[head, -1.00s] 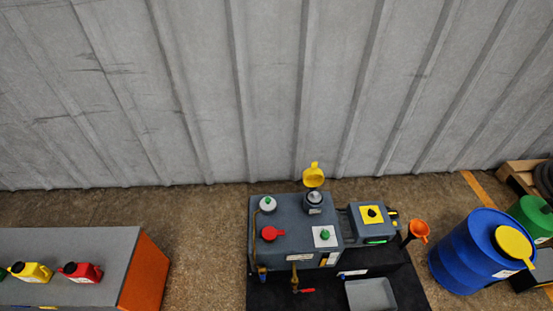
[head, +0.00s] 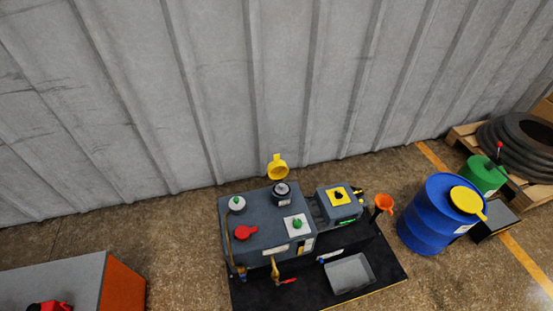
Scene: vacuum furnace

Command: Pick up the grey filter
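A dark grey machine (head: 268,227) stands on a black mat on the floor, low in the middle of the head view. A small grey and dark cylinder (head: 281,194) with a label stands upright at its back top edge; it may be the grey filter, but I cannot tell for sure. A yellow cap (head: 277,168) shows just behind it, raised. A pale grey round cap with a green centre (head: 237,204) is at the back left of the machine's top. Neither of my grippers is in view.
A grey tray (head: 350,274) lies on the black mat (head: 251,294). A blue drum (head: 430,220), a green drum (head: 482,176) and an orange funnel (head: 384,203) are to the right. A grey and orange bench (head: 72,283) is at lower left. A corrugated wall rises close behind.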

